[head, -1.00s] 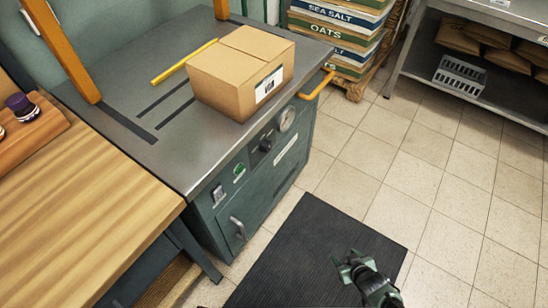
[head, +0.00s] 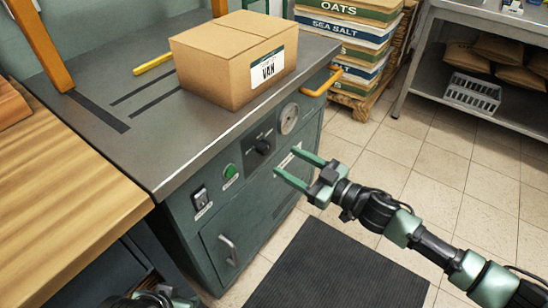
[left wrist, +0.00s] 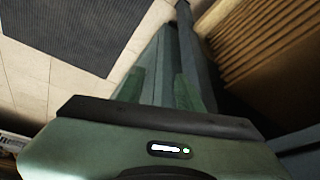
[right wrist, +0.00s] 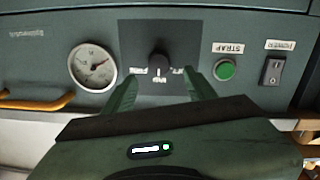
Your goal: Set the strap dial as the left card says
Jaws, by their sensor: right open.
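The strap dial (head: 263,147) is a black knob on the grey-green front panel of the strapping machine. It also shows in the right wrist view (right wrist: 159,62), upside down, with small labels that I cannot read; its pointer direction is unclear. My right gripper (head: 287,161) is open and empty, in front of the panel, a little right of and below the dial in the head view. In the right wrist view the dial lies between its fingers, apart from them. My left gripper (left wrist: 158,80) is open and empty, low by a table leg. I see no card marked left.
A carton (head: 235,60) with a white VAN label (head: 268,68) stands on the machine top (head: 150,125). Around the dial are a gauge (head: 289,118), a green button (head: 230,171), a switch (head: 201,198) and an orange handle (head: 322,84). A black mat (head: 335,275) lies below.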

